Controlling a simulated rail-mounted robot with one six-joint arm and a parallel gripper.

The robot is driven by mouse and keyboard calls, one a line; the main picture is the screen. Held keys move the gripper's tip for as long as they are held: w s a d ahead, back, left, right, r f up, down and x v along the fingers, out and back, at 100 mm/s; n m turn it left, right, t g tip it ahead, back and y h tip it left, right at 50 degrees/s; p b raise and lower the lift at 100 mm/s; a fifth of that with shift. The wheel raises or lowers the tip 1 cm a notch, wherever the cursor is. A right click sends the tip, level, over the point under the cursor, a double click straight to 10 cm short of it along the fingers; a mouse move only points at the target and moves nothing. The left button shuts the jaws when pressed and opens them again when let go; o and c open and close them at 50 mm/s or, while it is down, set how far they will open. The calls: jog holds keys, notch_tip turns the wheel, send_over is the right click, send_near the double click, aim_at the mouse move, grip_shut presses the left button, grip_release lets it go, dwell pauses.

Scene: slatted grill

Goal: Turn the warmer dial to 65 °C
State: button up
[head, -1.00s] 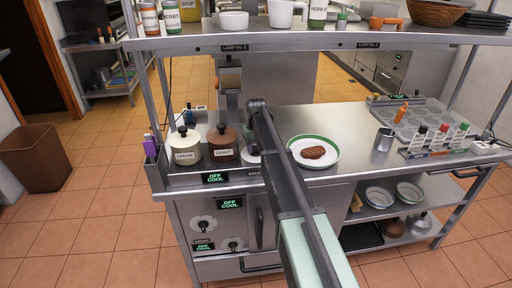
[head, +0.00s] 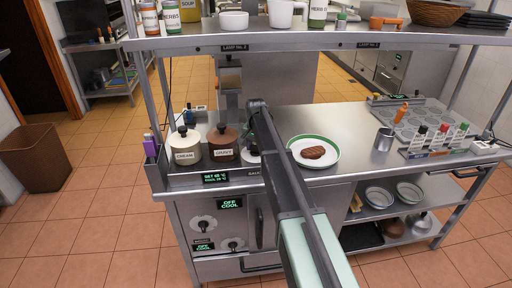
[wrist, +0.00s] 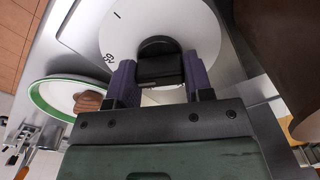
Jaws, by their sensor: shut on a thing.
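In the wrist view a white round dial (wrist: 112,38) with printed marks fills the top middle. Its black knob (wrist: 160,66) sits between the two purple fingers of my gripper (wrist: 160,84), which is shut on it. In the head view my arm hides the gripper and most of that spot. A pale disc edge (head: 249,158) shows beside the arm, next to the gravy pot. The black display (head: 216,178) on the counter's front edge shows two green lines starting with SET; its numbers are too small to read surely.
The cream pot (head: 186,146) and gravy pot (head: 222,143) stand left of my arm. A green-rimmed plate (head: 330,160) with a brown patty (head: 313,152) lies to the right. Another display (head: 230,204) reads OFF COOL above front-panel knobs. A shelf (head: 340,41) runs overhead.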

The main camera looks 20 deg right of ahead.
dwell(0.4)
jog(key=o, duration=0.9)
notch_tip(320, 180, up, 11)
jog(key=p, duration=1)
jog(key=shift+f+p, duration=0.1)
jog(key=shift+p, duration=0.3)
